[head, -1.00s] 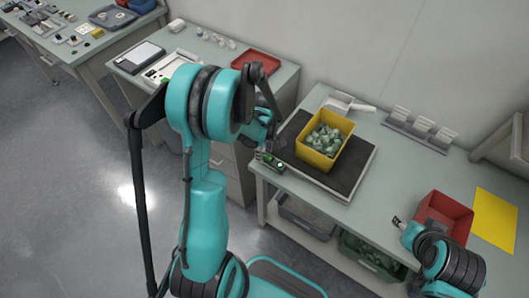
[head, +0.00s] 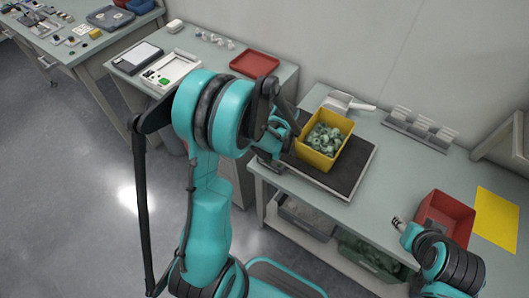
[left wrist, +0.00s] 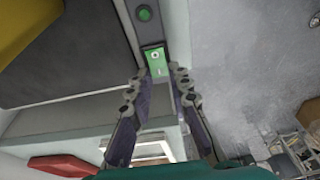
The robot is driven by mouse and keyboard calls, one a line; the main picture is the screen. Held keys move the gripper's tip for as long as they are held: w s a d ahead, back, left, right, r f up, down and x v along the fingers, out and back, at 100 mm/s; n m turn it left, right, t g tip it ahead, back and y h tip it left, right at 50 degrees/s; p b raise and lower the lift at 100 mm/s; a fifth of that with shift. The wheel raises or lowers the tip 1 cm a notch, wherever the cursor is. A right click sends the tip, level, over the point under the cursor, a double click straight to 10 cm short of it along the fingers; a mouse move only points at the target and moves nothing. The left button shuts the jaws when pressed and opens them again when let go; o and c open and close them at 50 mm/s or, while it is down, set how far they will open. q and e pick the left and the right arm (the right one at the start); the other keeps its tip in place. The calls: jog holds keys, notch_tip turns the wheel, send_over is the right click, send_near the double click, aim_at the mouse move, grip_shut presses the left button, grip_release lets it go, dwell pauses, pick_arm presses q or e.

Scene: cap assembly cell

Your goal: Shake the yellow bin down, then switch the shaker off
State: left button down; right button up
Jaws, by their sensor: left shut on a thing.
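The yellow bin (head: 313,158) stands upright on the shaker's dark plate (head: 347,172) in the head view, holding several grey-green pieces (head: 325,138). A yellow corner of the bin (left wrist: 22,22) also shows in the left wrist view. The green switch (left wrist: 157,62) sits on the shaker's front edge, below a round green lamp (left wrist: 145,14). My left gripper (left wrist: 157,76) is at the switch, a finger on each side, shut on it. In the head view my left arm hides the switch and lamp. My right gripper (head: 397,221) is by the red bin, its jaw opening unclear.
A red bin (head: 440,222) and a yellow sheet (head: 497,222) lie at the right of the bench. A white scoop (head: 346,102) and a grey rack (head: 420,129) stand behind the shaker. A red tray (head: 254,63) is on the other bench. Bins sit on the lower shelf.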

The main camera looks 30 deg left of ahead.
pick_arm(q)
jog(key=c, duration=1.4)
grip_release()
jog(key=v, duration=1.2)
jog(key=s+d+r+m+t+h, duration=0.1)
jog(key=s+d+r+m+t, duration=0.2)
jog(key=s+m, duration=0.3)
jog(key=s+d+r+m+t+h, duration=0.2)
jog(key=s+d+m, duration=0.3)
jog(key=m, duration=0.6)
jog(key=shift+s+r+t, duration=0.55)
jog(key=shift+r+t, duration=0.05)
jog(key=shift+t, duration=0.3)
